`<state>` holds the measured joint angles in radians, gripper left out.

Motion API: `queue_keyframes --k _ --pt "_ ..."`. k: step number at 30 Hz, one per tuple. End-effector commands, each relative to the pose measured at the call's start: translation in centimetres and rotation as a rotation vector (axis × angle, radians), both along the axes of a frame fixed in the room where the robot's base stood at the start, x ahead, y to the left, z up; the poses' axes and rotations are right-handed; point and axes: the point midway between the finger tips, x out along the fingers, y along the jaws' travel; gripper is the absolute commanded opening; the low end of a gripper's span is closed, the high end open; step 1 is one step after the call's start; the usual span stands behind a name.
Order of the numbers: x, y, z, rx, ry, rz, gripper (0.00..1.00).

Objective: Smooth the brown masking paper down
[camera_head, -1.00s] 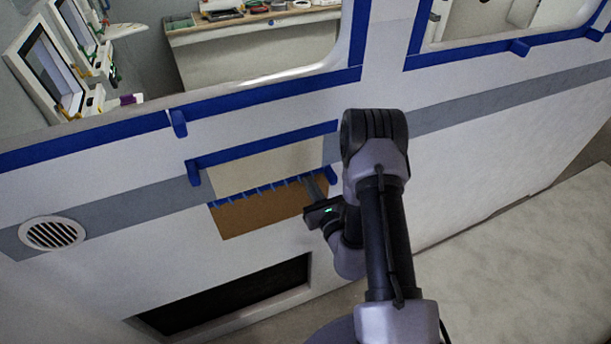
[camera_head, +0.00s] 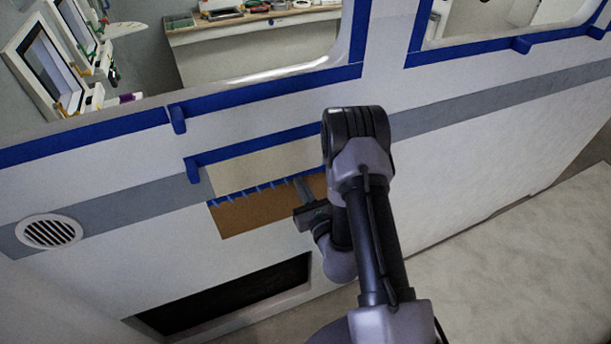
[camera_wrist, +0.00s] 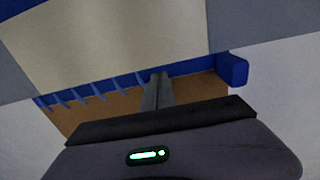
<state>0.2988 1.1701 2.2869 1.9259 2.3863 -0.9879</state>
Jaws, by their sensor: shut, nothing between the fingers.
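The brown masking paper (camera_head: 244,214) lies on the white wall panel as a strip below a pale beige sheet (camera_head: 262,166). A blue tape edge with several short tabs (camera_head: 250,192) runs along the line between them. In the wrist view the brown paper (camera_wrist: 92,112) shows below the blue tape (camera_wrist: 110,83), with the beige sheet (camera_wrist: 110,38) above. My gripper (camera_head: 301,182) is shut and empty, with its fingertips at the blue tape line, right of the middle of the strip. In the wrist view the fingertips (camera_wrist: 159,76) overlap the tape. Contact is unclear. My gripper hides part of the brown paper.
Blue tape (camera_head: 260,145) borders the beige sheet's top, with a tape end (camera_head: 193,171) at its left. A round vent (camera_head: 49,231) is at left on the grey stripe. A dark recess (camera_head: 225,295) lies below. Window openings are above.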

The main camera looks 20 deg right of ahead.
Motion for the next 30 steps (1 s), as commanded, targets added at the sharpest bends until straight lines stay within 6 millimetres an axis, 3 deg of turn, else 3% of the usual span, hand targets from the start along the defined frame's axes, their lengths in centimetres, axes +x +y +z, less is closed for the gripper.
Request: queue_keyframes --k 14,24,30 --pt "0.1 1.0 0.0 0.000 -0.001 0.000 0.00" --pt "0.3 3.9 0.0 0.000 0.000 0.001 0.00" --pt "0.3 4.3 0.0 0.000 0.000 -0.001 0.00"
